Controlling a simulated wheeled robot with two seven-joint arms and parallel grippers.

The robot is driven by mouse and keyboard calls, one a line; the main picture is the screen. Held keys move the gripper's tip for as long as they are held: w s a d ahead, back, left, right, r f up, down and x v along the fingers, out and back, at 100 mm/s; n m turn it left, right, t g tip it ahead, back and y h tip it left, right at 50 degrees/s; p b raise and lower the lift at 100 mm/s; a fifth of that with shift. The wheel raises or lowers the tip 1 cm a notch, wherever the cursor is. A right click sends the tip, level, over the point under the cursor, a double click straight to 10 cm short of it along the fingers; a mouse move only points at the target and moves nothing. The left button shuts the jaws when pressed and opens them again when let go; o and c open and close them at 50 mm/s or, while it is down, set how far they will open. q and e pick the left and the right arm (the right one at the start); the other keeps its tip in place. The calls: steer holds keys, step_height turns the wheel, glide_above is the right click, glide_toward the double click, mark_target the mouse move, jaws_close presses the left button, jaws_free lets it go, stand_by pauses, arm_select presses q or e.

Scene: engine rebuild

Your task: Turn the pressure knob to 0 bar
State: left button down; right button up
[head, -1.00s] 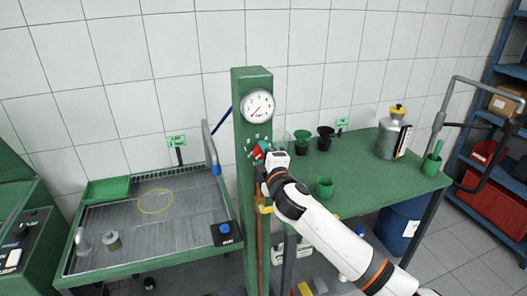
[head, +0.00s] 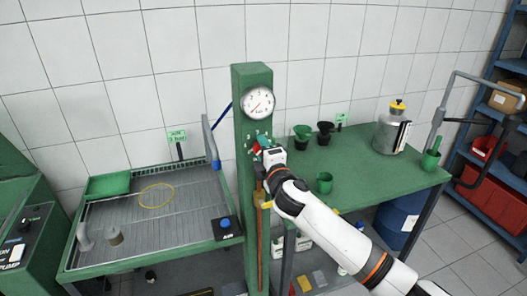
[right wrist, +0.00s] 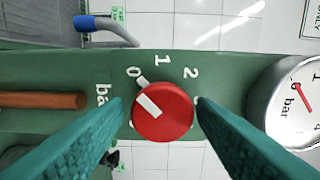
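The red pressure knob (right wrist: 170,118) sits on the green post (head: 254,80), with 0, 1 and 2 printed around it. In the head view my right gripper (head: 260,146) is at the post and partly hides the knob. The gauge (head: 258,102) above has its red needle toward lower left. My left gripper is not in view.
A wash tray (head: 150,250) with a yellow ring (head: 157,196) stands left of the post. A green table (head: 370,172) with cups and a metal canister (head: 390,133) stands right. A hose nozzle (right wrist: 95,23) shows near the post.

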steer(key=shift+o, duration=0.3)
steer(key=b+v, duration=0.2)
steer(key=v, duration=1)
